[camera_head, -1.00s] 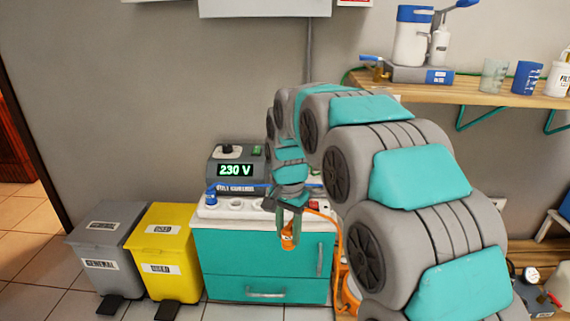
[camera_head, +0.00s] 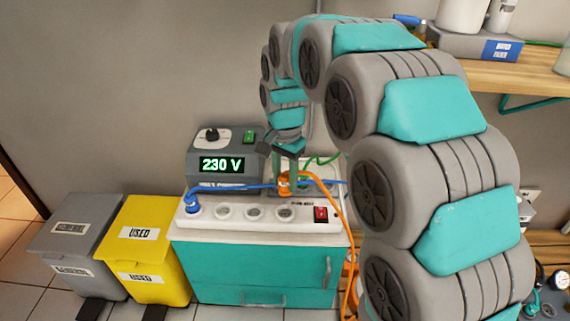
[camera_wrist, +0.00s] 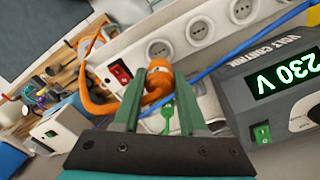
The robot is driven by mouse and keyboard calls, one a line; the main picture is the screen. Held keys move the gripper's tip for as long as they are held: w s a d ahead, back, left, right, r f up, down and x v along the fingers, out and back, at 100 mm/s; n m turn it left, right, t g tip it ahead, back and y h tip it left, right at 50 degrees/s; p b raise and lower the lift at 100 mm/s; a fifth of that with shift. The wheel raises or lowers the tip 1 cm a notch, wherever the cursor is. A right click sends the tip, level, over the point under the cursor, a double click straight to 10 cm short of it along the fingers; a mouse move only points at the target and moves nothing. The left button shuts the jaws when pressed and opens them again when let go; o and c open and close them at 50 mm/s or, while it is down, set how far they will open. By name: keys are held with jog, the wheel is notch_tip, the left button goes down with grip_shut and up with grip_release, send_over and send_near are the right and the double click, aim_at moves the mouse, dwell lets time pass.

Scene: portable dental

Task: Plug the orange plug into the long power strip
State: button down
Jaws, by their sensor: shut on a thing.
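My gripper (camera_head: 288,181) is shut on the orange plug (camera_head: 284,184), with its orange cable hanging down to the right. In the wrist view the orange plug (camera_wrist: 160,76) sits between the two green fingertips. The long white power strip (camera_head: 262,226) lies along the front of the cabinet top, with a blue plug (camera_head: 192,206) in its left end, several round sockets beside it and a red switch (camera_head: 320,213) at its right end. The held plug appears behind and above the strip near its right part, apart from the sockets. In the wrist view the strip (camera_wrist: 176,24) runs beyond the fingers.
The grey voltage box (camera_head: 222,163) reading 230 V stands behind the strip at left. A blue cable (camera_head: 240,187) crosses behind the strip, and a green plug (camera_wrist: 167,112) shows below the held plug in the wrist view. Grey and yellow bins (camera_head: 140,245) stand left of the teal cabinet (camera_head: 255,270).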

jog(key=shift+f+b, duration=0.9)
jog(key=shift+f, duration=2.1)
jog(key=shift+s+f+b, duration=0.1)
jog(key=shift+f+b, duration=0.2)
jog(key=shift+f, duration=0.65)
jog(key=shift+c, duration=1.8)
grip_release()
jog(key=shift+r, duration=0.1)
